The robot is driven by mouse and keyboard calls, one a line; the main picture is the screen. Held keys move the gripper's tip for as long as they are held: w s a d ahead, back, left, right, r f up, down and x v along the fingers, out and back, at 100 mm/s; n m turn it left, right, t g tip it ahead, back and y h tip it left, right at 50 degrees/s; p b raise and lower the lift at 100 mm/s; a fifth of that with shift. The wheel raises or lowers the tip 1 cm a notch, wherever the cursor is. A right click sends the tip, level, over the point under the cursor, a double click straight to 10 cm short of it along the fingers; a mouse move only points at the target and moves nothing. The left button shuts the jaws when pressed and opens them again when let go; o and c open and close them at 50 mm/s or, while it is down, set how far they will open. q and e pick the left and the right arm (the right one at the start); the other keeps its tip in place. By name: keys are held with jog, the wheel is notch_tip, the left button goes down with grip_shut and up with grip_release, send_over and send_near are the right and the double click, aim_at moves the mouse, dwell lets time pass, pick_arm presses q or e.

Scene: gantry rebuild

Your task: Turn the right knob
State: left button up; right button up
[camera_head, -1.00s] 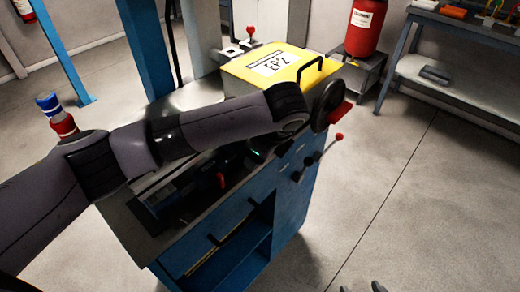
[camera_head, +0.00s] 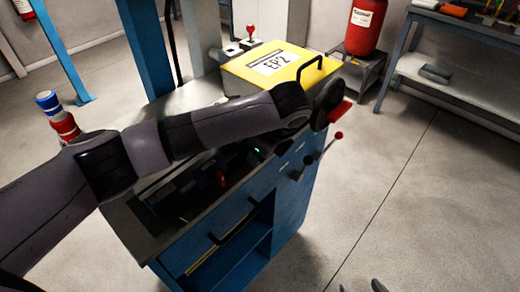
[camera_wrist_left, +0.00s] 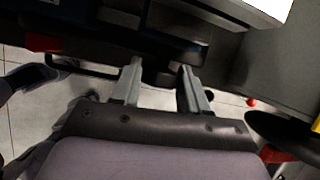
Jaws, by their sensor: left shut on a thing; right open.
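A blue machine cabinet (camera_head: 235,225) stands at the centre of the head view, with a yellow cover (camera_head: 310,70) marked EP2 on top. Small dark control parts (camera_head: 297,174) show on its right edge; I cannot tell for sure which is the right knob. My left arm crosses above the cabinet and hides part of it and the left gripper. In the left wrist view my left gripper (camera_wrist_left: 158,72) is shut on a dark knob-like part (camera_wrist_left: 160,77) between its fingertips. My right gripper (camera_head: 364,287) is open at the bottom edge of the head view, apart from the cabinet, only its tips showing.
A red-balled lever (camera_head: 338,135) and a black handwheel (camera_head: 328,101) stick out at the cabinet's right side. A red and blue stack light (camera_head: 58,118) stands at left. A red extinguisher (camera_head: 365,28) and a workbench (camera_head: 455,75) are behind. Floor at right is clear.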

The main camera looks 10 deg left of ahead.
pick_arm(q)
jog(key=shift+w+d+m+g+y, duration=0.1)
jog(key=shift+w+m+g+y, duration=0.15)
jog(key=shift+g+y, duration=0.7)
jog(key=shift+g, duration=0.25)
jog(key=o, duration=1.1)
jog(key=shift+c, duration=0.2)
jog(key=b+v, duration=0.1)
jog(key=v, duration=0.6)
jog(key=shift+r, duration=0.1)
